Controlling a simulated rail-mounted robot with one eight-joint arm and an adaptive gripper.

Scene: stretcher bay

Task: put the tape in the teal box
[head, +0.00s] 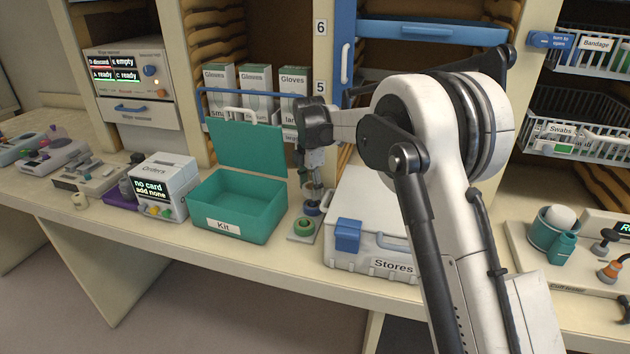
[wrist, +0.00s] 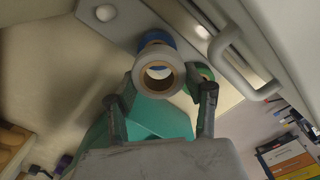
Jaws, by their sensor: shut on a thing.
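The teal box (head: 265,215), labelled Kit, stands on the counter with its lid (head: 250,146) raised and its inside looking empty. My gripper (head: 312,190) points down just right of the box, over a small stand (head: 302,229) with a green top. In the wrist view, a pale tape roll with a tan core (wrist: 158,51) lies between the two fingers of my gripper (wrist: 170,90), which is shut on it. A blue roll (wrist: 157,36) shows behind it, and a green round part (wrist: 201,70) is by the right finger. The exact finger contact is partly hidden.
The white Stores case (head: 345,257) stands close to the right of the stand. A white Orders unit (head: 165,188) is left of the teal box. Glove boxes (head: 255,82) and a blue rail stand behind the raised lid. The counter's front edge is close.

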